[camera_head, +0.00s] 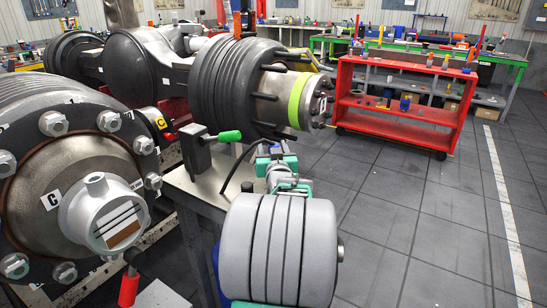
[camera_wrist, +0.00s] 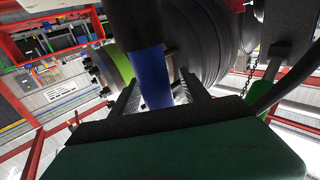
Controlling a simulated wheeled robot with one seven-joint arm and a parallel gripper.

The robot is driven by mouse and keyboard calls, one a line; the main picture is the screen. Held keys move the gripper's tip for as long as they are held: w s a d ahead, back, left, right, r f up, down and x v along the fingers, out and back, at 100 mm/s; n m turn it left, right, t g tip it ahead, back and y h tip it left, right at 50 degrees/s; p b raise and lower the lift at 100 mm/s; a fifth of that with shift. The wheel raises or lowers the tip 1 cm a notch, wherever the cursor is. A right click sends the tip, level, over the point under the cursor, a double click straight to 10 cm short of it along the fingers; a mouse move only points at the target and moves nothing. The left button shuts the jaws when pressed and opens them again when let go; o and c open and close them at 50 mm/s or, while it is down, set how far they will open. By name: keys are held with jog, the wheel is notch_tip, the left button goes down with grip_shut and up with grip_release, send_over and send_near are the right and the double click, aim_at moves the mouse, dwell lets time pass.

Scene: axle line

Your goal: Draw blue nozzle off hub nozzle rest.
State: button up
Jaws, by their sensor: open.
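The blue nozzle (camera_wrist: 154,78) shows in the wrist view as a blue cylinder with a dark upper part. My gripper (camera_wrist: 160,88) is open, with one finger on each side of the blue part. Whether either finger touches it I cannot tell. In the head view my gripper (camera_head: 274,155) is a small grey and teal shape beyond my large grey arm link, beside the brake hub. I cannot clearly make out the hub nozzle rest in either view.
A dark bracket with a green handle (camera_head: 230,136) and a black cable (camera_head: 236,166) are close left of my gripper. The axle hub with a lime band (camera_head: 298,100) is just behind. A red cart (camera_head: 400,105) stands farther right. The floor at right is clear.

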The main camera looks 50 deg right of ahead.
jog(key=shift+s, duration=0.1)
jog(key=shift+c, duration=0.3)
grip_shut()
